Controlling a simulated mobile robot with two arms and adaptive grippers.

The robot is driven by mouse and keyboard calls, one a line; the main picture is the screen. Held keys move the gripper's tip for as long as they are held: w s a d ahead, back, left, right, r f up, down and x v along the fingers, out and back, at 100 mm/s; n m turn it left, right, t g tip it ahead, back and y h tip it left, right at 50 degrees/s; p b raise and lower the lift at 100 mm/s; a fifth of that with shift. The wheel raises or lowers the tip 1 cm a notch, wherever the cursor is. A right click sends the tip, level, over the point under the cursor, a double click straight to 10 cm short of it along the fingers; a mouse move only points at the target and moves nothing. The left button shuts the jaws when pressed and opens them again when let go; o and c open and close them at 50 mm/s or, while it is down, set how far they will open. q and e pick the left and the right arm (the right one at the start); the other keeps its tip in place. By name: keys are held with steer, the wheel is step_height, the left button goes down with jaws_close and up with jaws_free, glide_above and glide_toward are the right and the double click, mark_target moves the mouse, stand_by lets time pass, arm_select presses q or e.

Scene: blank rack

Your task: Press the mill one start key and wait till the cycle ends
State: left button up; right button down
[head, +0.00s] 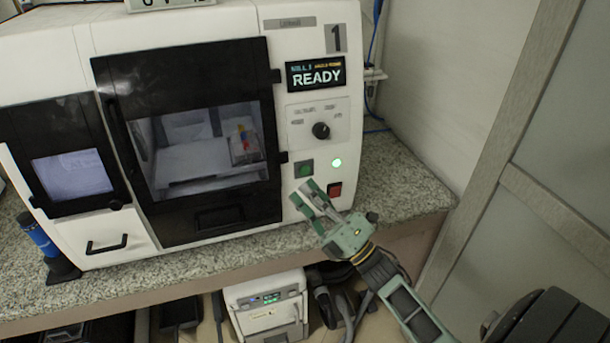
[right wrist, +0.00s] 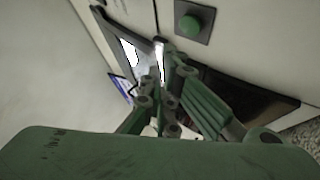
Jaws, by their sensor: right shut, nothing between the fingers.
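The white mill (head: 275,95) marked "1" stands on a speckled counter. Its display (head: 316,74) reads READY. In the right wrist view the green key (right wrist: 195,26) is uncovered, above and right of the fingertips (right wrist: 163,60). Contact with the panel cannot be told. My left gripper is not in view.
The mill's black-framed door (head: 200,222) is closed; coloured parts (head: 243,140) show inside. A knob (head: 321,130) sits above the keys. A blue cylinder (head: 38,236) stands left on the counter (head: 400,190). A white unit (head: 268,300) is below. A framed partition is at right.

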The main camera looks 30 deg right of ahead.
mark_target(305, 170)
steer(key=shift+w+d+f+b, duration=0.1)
steer(key=shift+w+d+b, duration=0.1)
steer(key=shift+w, duration=0.4)
steer(key=shift+w+d+b, duration=0.1)
steer(key=shift+w+b, duration=0.1)
steer(key=shift+w, duration=0.35)
steer(key=shift+w, duration=0.15)
stand_by(0.5)
steer(key=shift+w, duration=0.25)
